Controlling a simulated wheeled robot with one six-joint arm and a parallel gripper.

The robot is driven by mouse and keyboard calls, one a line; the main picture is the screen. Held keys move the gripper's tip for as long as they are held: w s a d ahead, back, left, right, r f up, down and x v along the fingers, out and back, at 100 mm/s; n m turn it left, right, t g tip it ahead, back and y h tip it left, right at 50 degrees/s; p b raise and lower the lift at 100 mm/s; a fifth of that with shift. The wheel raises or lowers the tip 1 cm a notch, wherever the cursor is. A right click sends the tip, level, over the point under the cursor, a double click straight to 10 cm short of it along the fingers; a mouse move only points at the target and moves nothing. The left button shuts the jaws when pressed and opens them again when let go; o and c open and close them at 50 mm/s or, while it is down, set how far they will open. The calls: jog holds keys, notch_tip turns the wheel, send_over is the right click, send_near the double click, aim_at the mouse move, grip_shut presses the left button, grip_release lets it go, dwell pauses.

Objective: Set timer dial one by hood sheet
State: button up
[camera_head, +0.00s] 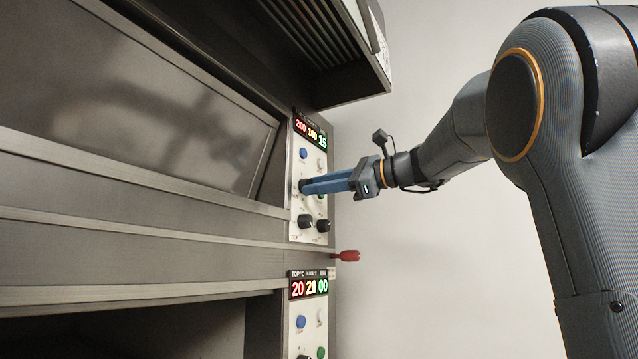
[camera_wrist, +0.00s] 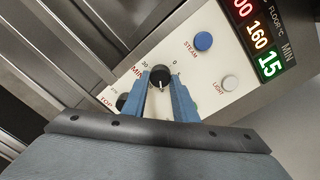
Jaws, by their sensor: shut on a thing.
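The timer dial, a black knob with a white pointer line, sits on the upper oven's white control panel and shows in the wrist view (camera_wrist: 160,78). Marks near it read 30, 0 and MIN. My gripper (camera_head: 308,186) reaches the panel from the right. In the wrist view its two blue fingers (camera_wrist: 160,86) are shut on the dial, one on each side. The upper display (camera_head: 310,130) reads 200, 160 and a green 15. The hood sheet (camera_head: 380,50) seems to be the pale paper on the hood's right end; its text is unreadable.
Below the gripped dial are two black knobs (camera_head: 307,221). A blue STEAM button (camera_wrist: 203,41) and a white LIGHT button (camera_wrist: 229,83) are close by. A red-tipped handle (camera_head: 348,256) juts out below the panel. The hood overhangs above.

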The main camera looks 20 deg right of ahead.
jog(key=shift+m, duration=0.3)
jog(key=o, duration=1.1)
jog(key=b+v, duration=0.3)
jog(key=v, duration=0.5)
jog(key=shift+w, duration=0.1)
jog(key=shift+f, duration=0.1)
